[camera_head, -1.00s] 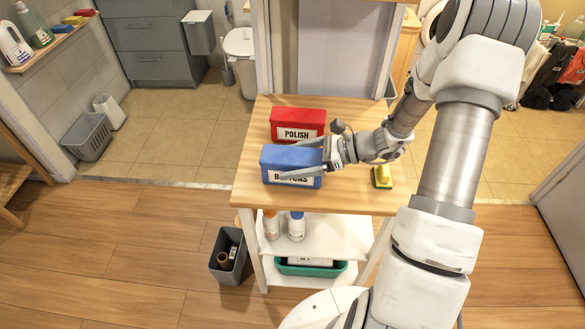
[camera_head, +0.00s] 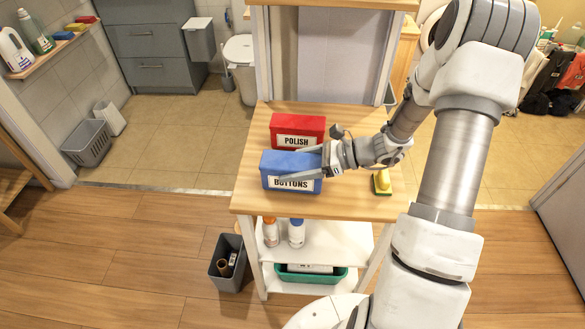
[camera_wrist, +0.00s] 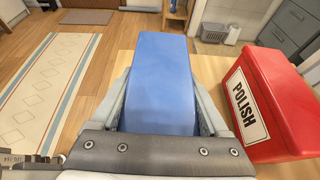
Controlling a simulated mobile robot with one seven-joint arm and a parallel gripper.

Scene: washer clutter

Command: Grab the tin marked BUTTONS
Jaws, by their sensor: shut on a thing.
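The blue tin marked BUTTONS (camera_head: 290,164) stands on the wooden top of a small shelf unit. Its white label faces the head camera, partly crossed by a gripper finger. My gripper (camera_head: 297,165) reaches in from the right, with one finger along the label side and the other along the far side. In the wrist view the blue tin (camera_wrist: 160,75) lies between the two fingers (camera_wrist: 160,110), and the gripper is shut on it. I cannot tell whether the tin is clear of the top.
A red tin marked POLISH (camera_head: 297,128) stands just behind the blue one; it also shows in the wrist view (camera_wrist: 270,100). A yellow and green sponge (camera_head: 382,182) lies to the right on the wooden top (camera_head: 340,207). Bottles (camera_head: 296,230) stand on the shelf below.

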